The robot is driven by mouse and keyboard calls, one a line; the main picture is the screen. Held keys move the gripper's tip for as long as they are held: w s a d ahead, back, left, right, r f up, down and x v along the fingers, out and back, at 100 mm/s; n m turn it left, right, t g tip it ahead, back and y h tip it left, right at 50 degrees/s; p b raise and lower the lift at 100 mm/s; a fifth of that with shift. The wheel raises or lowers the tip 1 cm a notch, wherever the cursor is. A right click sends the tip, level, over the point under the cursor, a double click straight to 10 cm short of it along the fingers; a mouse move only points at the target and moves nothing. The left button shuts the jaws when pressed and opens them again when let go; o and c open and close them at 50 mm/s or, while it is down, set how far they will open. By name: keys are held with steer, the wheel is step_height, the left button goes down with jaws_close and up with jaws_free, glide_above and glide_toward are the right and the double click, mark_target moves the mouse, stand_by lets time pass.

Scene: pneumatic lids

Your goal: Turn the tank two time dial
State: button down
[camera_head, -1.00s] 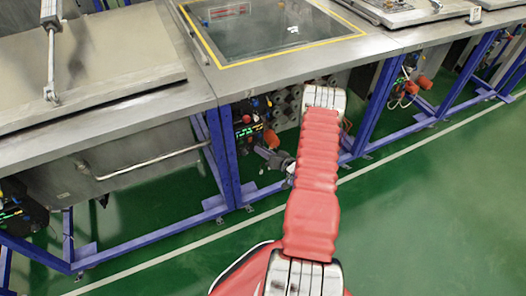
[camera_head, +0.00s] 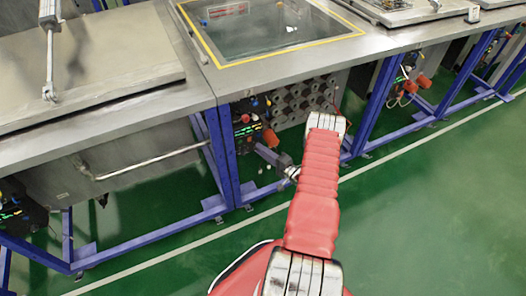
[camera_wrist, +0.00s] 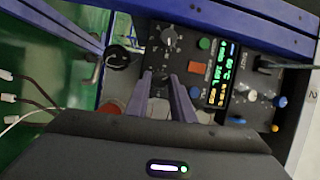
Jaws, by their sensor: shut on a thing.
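In the wrist view, the tank's control panel (camera_wrist: 182,52) shows dark with dials, buttons and a lit display (camera_wrist: 218,76). My gripper (camera_wrist: 160,77) has its two blue-grey fingers at the panel, shut on a small black dial (camera_wrist: 160,82) between the fingertips. The fingers partly hide this dial, and its setting cannot be read. Another black dial with white marks (camera_wrist: 168,36) sits just above it. In the head view, the panel (camera_head: 246,126) shows small under the tank's edge; my arm reaches down near it, and the fingertips are too small to tell there.
A green button (camera_wrist: 204,43) and an orange-red switch (camera_wrist: 194,67) sit close right of the fingers. Blue frame posts (camera_head: 224,158) stand close around the panel. The green floor (camera_head: 430,210) in front is clear.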

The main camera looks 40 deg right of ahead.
steer(key=shift+d+f+m+t, duration=0.2)
steer(key=shift+m+t, duration=0.1)
steer(key=shift+m, duration=0.5)
steer(key=shift+s, duration=0.1)
steer(key=c, duration=1.9)
jaws_free()
steer(key=o, duration=0.4)
steer(key=shift+a, duration=0.1)
steer(key=shift+c, duration=0.2)
steer(key=s+d+f, duration=0.1)
steer(key=s, duration=1.2)
steer(key=shift+s, duration=0.3)
steer(key=shift+d, duration=0.15)
